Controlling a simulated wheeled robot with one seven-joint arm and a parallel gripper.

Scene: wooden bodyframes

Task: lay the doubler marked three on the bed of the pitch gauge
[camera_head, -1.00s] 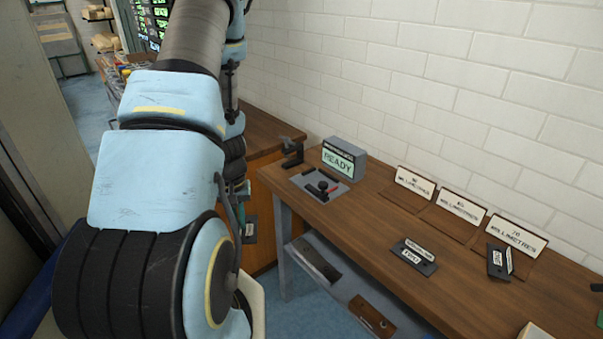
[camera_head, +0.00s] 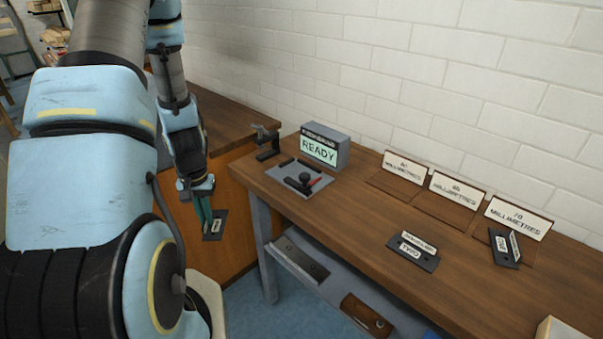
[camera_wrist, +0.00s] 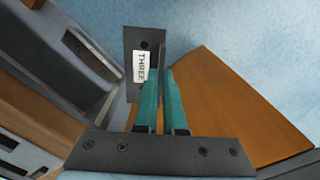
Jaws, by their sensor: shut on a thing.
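My gripper (camera_head: 206,222) is shut on a dark plate, the doubler marked three (camera_head: 217,222). In the wrist view the doubler (camera_wrist: 132,85) hangs between the teal fingers (camera_wrist: 160,105), and its white label reads THREE. It is held off the left end of the bench, in front of an orange-brown cabinet panel. The pitch gauge (camera_head: 287,180) is a flat grey plate on the bench, with a black knob and a small red part. Its bed carries no doubler. A grey box (camera_head: 327,148) behind it has a screen reading READY.
Signs reading millimetres (camera_head: 402,168) stand along the wall behind brown pads. A dark labelled plate (camera_head: 414,250) lies mid-bench, and another (camera_head: 505,247) lies on the right pad. A black clamp-like device (camera_head: 266,142) stands left of the gauge. A lower shelf (camera_head: 300,262) holds parts.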

